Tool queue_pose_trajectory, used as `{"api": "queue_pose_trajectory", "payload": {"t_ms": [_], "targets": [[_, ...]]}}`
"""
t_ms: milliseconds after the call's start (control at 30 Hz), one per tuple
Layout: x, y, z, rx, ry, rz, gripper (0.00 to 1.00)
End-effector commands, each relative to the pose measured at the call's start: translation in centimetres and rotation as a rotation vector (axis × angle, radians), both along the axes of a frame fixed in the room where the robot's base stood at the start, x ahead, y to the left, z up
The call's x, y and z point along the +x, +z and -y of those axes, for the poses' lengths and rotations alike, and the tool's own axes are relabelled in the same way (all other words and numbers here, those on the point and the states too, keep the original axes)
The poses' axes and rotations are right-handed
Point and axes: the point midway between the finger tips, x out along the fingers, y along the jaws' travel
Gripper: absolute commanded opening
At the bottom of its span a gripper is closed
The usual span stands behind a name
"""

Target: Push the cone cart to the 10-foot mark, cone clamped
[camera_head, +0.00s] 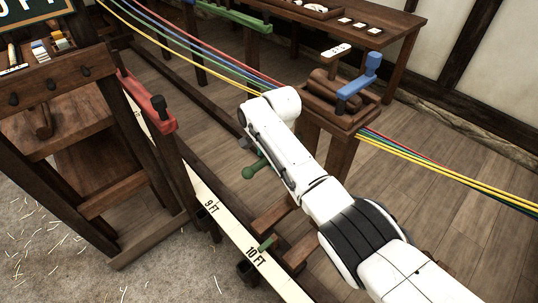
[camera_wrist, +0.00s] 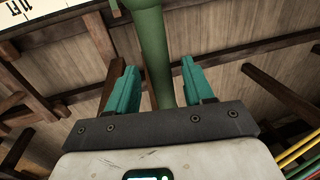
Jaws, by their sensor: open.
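The cone cart (camera_head: 335,118) is a dark wooden stand with brown grooved rollers on top, beside a blue clamp lever (camera_head: 358,82). The coloured strands run through it. A green handle (camera_head: 254,169) sticks out beside my arm; a green bar (camera_wrist: 152,35) also shows in the wrist view. My gripper (camera_wrist: 158,75) is open, with its teal fingers on either side of that bar, apart from it. A small green pointer (camera_head: 268,243) lies by the 10 FT mark (camera_head: 256,256) on the pale scale. Whether the clamp is closed I cannot tell.
A table (camera_head: 385,22) with small items is at the back. Yellow, green, blue and red strands (camera_head: 450,175) cross the scene to the right. Bare wooden floor (camera_head: 440,220) lies right of my arm.

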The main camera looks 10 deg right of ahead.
Motion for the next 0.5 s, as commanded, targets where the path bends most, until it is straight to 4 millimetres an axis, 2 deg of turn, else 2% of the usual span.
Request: {"api": "queue_pose_trajectory", "payload": {"t_ms": [267, 500], "targets": [[-0.1, 0.9, 0.1, 0.001, 0.000, 0.001, 0.52], [-0.7, 5.0, 0.5, 0.003, 0.000, 0.003, 0.52]]}}
